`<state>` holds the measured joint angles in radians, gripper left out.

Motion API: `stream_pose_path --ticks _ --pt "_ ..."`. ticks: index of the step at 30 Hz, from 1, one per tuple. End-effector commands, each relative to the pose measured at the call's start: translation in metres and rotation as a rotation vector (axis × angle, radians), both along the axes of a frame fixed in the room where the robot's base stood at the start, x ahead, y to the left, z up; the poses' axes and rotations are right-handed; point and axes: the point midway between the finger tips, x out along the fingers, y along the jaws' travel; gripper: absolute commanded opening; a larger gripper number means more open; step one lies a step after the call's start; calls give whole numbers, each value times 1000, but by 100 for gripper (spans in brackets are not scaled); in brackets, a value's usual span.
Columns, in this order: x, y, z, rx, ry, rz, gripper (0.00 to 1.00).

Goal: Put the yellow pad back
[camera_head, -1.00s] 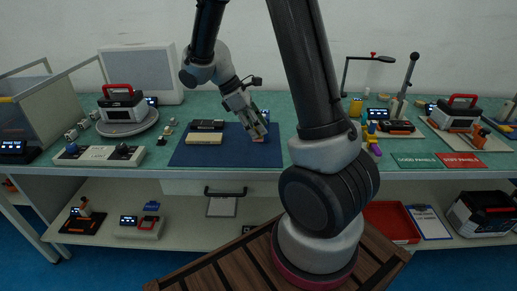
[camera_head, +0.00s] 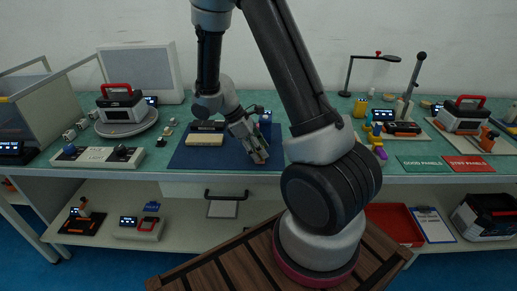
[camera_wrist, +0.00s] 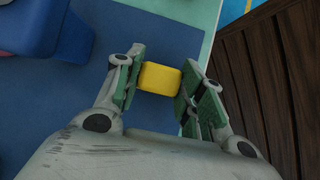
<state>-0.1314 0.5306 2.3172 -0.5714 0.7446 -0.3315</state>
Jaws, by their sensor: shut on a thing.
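The yellow pad (camera_wrist: 159,78) is a small rounded block between my fingertips in the wrist view. My gripper (camera_wrist: 157,80) is shut on it, with the green-lined fingers on either side. In the head view my gripper (camera_head: 259,158) is over the right front part of the blue mat (camera_head: 220,160). The pad cannot be made out there, as the fingers hide it. I cannot tell whether the pad touches the mat.
A cream and black block (camera_head: 204,139) lies on the mat left of my gripper. A small blue device (camera_head: 265,116) stands behind it; a large blue shape (camera_wrist: 45,30) fills the wrist view's upper left. A grey control box (camera_head: 98,156) sits further left.

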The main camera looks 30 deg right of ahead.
Motion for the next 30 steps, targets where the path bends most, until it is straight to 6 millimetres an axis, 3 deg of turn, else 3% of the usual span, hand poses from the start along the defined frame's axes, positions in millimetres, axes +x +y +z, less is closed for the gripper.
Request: stream_pose_path --ticks 7,8,11,23,30 --pt "0 0 -2 0 0 0 13" --pt "0 0 -2 0 0 0 42" --pt "0 0 -2 0 0 0 60" --pt "2 1 4 0 -4 1 60" --pt "16 20 44 0 -7 1 60"
